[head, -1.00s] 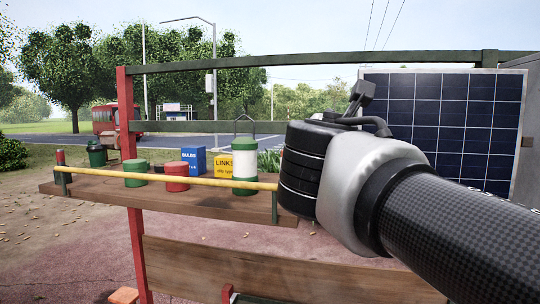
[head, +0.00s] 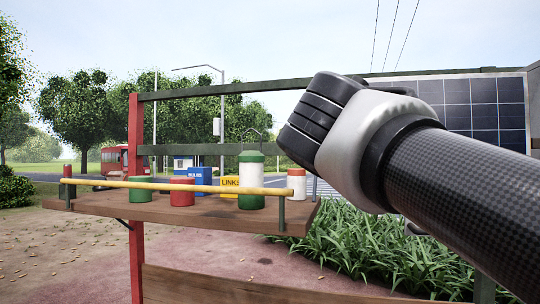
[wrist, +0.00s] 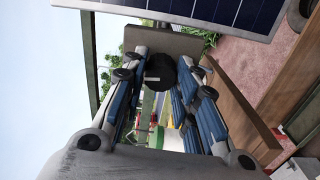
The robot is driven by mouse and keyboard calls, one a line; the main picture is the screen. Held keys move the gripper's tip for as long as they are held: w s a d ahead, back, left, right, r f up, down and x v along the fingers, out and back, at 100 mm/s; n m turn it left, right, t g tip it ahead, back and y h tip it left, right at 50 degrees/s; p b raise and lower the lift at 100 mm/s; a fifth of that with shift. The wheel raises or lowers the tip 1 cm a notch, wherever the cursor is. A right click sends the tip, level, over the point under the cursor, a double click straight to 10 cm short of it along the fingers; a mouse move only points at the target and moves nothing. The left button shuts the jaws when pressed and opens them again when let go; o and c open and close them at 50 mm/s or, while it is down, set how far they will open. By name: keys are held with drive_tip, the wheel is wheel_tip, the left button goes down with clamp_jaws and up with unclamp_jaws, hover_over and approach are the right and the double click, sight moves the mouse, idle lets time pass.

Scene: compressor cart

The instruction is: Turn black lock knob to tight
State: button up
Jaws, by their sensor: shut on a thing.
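A round black knob (wrist: 161,72) with a small pale mark shows in the wrist view, in front of a grey-brown plate (wrist: 175,41). My gripper (wrist: 164,74) has its blue-grey fingers on either side of the knob and is shut on it. The contact at the fingertips is small and partly shaded. In the head view my wrist and forearm cover the right side and hide the fingers and the knob. I cannot read any tight or loose marking.
A wooden shelf (head: 225,219) with a yellow rail (head: 150,184) holds a green-and-white canister (head: 251,180), a red can (head: 182,192) and boxes. A solar panel (head: 470,103) stands behind my arm. Grass (head: 350,240) grows below it.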

drive_tip(key=shift+f+m+b, duration=0.1)
drive_tip(key=shift+m+b, duration=0.3)
drive_tip(key=shift+m, duration=0.2)
drive_tip(key=o, duration=1.1)
drive_tip(key=v, duration=0.7)
drive_tip(key=shift+s, duration=0.25)
